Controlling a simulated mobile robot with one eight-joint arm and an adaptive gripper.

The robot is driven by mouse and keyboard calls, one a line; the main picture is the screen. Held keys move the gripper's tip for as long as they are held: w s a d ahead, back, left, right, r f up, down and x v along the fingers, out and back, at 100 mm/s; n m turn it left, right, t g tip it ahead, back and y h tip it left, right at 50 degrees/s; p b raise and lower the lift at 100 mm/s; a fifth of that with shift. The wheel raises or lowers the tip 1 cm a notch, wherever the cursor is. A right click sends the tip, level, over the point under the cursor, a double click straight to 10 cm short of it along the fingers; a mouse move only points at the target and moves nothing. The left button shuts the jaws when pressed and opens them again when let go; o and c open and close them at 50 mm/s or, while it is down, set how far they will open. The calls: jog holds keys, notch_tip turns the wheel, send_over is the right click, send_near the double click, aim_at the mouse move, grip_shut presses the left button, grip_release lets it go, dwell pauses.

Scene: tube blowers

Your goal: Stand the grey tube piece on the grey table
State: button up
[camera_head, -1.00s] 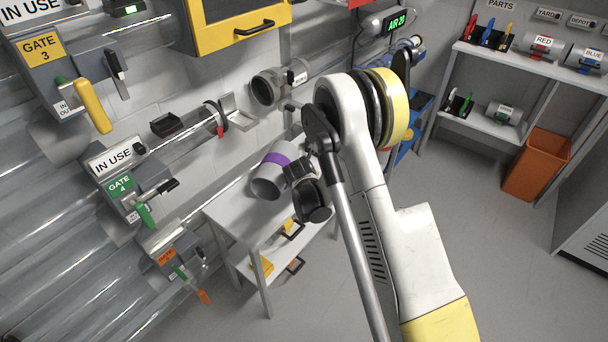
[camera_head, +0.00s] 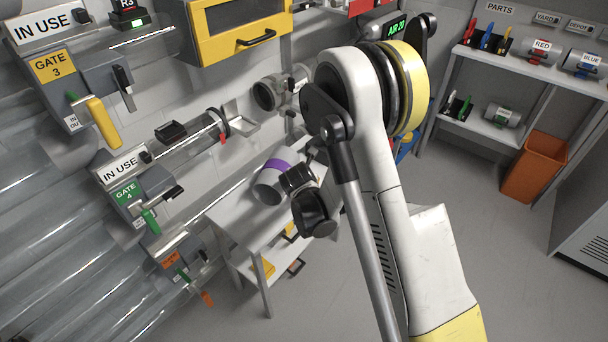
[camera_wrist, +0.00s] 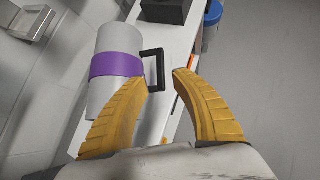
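A grey tube piece (camera_head: 267,187) with a purple band is at the grey table (camera_head: 228,212) in the head view. It appears to lie tilted, its axis running from lower left to upper right; its contact with the table is not clear. In the wrist view the tube piece (camera_wrist: 112,50) is at the left, beyond the left yellow finger, which overlaps its lower part. My gripper (camera_wrist: 166,78) has its fingers apart with nothing held between them. A black handle (camera_wrist: 158,68) shows behind the gap, right beside the tube piece. In the head view my arm hides the fingers.
Clear wall tubes with the green gate 4 (camera_head: 126,190) and yellow gate 3 (camera_head: 54,65) are at the left. A yellow cabinet (camera_head: 240,30) hangs above. Parts shelves (camera_head: 530,65) and an orange bin (camera_head: 533,168) stand at the right.

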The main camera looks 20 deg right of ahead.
jog(key=s+r+m+g+y, duration=0.1)
jog(key=s+r+m, duration=0.65)
jog(key=r, duration=0.25)
jog(key=s+r+m, duration=0.6)
jog(key=r+m, duration=0.2)
jog(key=r, duration=0.2)
jog(key=s+r+m+y, duration=0.1)
jog(key=s+r+m, duration=0.1)
jog(key=s+m, duration=0.5)
jog(key=s+r+m+y, duration=0.1)
jog(key=s+r+m, duration=0.1)
jog(key=s+m, duration=0.5)
jog(key=s, duration=0.4)
jog(key=shift+m+g, duration=0.3)
jog(key=shift+m, duration=0.05)
